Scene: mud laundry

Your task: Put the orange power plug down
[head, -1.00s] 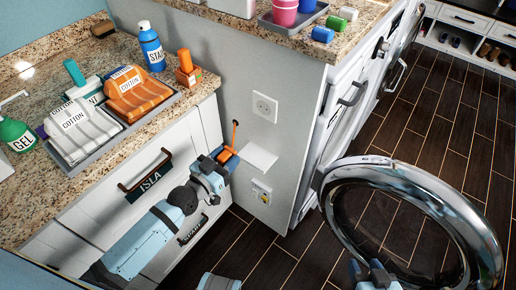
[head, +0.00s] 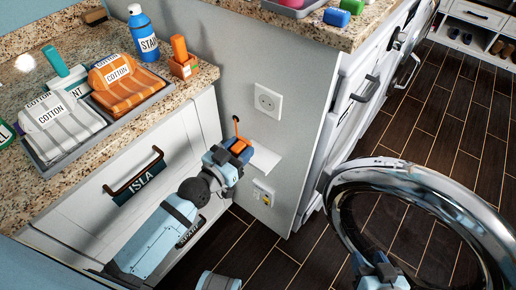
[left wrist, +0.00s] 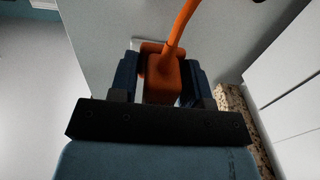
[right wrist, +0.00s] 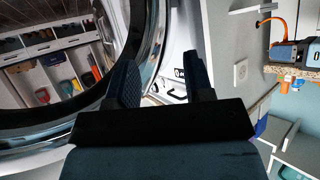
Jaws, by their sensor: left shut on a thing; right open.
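The orange power plug (left wrist: 163,82) is clamped between the fingers of my left gripper (left wrist: 162,88) in the left wrist view, with its orange cable rising out of view. In the head view my left gripper (head: 238,150) holds the plug (head: 239,146) in the air beside the left end of a small white wall shelf (head: 266,158). I cannot tell whether plug and shelf touch. My right gripper (right wrist: 160,85) is open and empty; in the head view it is low, by the round chrome washer door (head: 342,200).
A wall socket (head: 268,101) is above the shelf and another outlet (head: 263,193) below it. The granite counter (head: 30,200) at left bears a tray of folded cloths (head: 125,82), a blue bottle (head: 142,35) and an orange stamp-like item (head: 182,57). Dark floor (head: 440,120) is open at right.

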